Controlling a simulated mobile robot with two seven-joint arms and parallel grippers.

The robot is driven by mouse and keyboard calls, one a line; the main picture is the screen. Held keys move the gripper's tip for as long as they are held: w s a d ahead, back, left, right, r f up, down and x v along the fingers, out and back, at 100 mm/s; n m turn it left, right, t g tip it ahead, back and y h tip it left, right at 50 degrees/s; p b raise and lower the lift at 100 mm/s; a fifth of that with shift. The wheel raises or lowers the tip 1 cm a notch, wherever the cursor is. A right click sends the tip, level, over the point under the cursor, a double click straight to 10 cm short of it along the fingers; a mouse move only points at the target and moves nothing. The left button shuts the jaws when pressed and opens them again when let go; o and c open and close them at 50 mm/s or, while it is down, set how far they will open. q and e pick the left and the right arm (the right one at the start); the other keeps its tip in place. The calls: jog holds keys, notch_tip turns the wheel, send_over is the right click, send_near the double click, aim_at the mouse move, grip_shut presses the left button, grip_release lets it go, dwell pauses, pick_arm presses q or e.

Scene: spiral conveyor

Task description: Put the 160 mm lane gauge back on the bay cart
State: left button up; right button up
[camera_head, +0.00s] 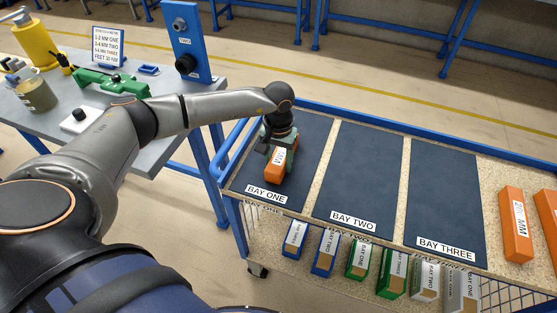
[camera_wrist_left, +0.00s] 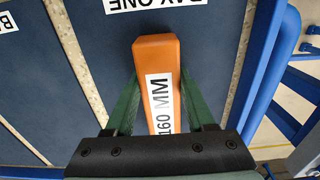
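The orange 160 mm lane gauge (camera_head: 274,172) is at the BAY ONE mat on the bay cart, near its printed label. Its "160 MM" label faces up in the left wrist view (camera_wrist_left: 158,60). My left gripper (camera_head: 284,160) comes down on it from above. In the left wrist view its two green fingers (camera_wrist_left: 158,85) lie along both sides of the gauge, with the tips against it. Whether the gauge rests on the mat or hangs just above it I cannot tell. My right gripper is not in view.
The BAY TWO mat (camera_head: 357,180) and BAY THREE mat (camera_head: 443,200) are bare. Other orange gauges (camera_head: 516,225) lie at the cart's right end. Several labelled boxes (camera_head: 324,252) line the cart's front. A grey bench (camera_head: 160,140) with tools stands at the left. A blue rail (camera_head: 225,205) edges the cart.

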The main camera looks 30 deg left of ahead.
aim_at(278, 159)
pick_arm(q)
jog(key=o, duration=0.5)
jog(key=shift+c, duration=0.2)
jog(key=shift+r, duration=0.2)
notch_tip(278, 159, up, 12)
jog(key=shift+b, duration=0.4)
